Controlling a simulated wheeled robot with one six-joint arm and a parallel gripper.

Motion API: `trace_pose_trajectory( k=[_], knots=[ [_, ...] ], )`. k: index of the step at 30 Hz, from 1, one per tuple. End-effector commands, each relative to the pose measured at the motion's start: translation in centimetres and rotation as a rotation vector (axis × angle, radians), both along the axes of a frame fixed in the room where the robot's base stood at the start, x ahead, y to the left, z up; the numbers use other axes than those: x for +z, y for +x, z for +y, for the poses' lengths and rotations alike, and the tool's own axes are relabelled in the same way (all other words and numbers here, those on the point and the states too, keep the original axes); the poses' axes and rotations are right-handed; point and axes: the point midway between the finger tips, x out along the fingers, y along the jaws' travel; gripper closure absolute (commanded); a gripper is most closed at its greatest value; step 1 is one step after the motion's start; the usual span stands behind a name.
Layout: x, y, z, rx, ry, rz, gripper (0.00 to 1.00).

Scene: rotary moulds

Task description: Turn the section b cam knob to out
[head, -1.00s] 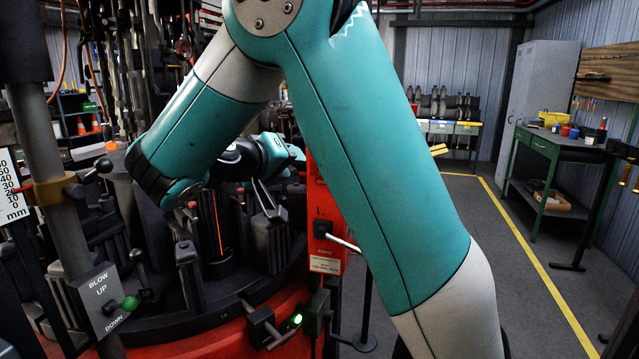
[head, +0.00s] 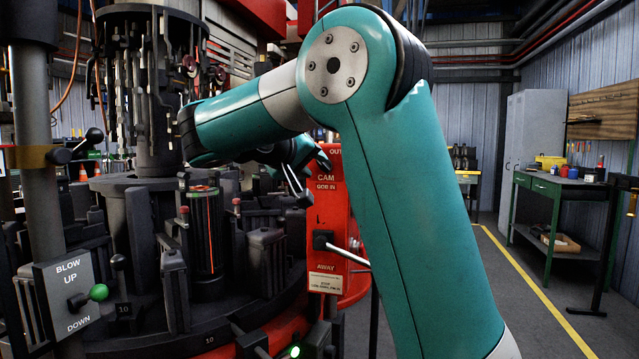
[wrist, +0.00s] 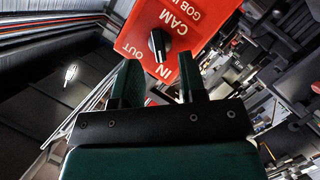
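The cam knob (wrist: 158,45) is black with a pale line along it, on a red panel (wrist: 185,20) that reads CAM, with OUT on one side and IN on the other. The line appears to lie towards IN. My gripper (wrist: 158,66) is open and empty, its two dark green fingers pointing at the panel, with the knob showing between and beyond their tips. I cannot tell any contact. In the head view the red panel (head: 325,215) stands right of the machine; my arm's end is in front of its left side, and the knob cannot be made out.
Below the CAM label a black-based lever (head: 323,240) sticks out to the right. A BLOW UP/DOWN box (head: 70,297) with a green-tipped switch stands at left. Dark moulds (head: 205,245) crowd the machine. Floor (head: 440,300) is clear at right, before a green workbench (head: 560,190).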

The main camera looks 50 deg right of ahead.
Motion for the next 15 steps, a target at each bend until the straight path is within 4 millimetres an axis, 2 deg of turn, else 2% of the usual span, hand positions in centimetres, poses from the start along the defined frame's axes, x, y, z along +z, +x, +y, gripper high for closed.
trace_pose_trajectory(
  k=[1,6,15],
  knots=[
    [-0.3,-0.1,-1.0,-0.006,0.000,0.000,0.62],
    [-0.7,0.3,-3.0,-0.003,-0.001,0.001,0.62],
    [-0.9,0.4,-3.8,0.000,0.000,-0.001,0.62]
  ],
)
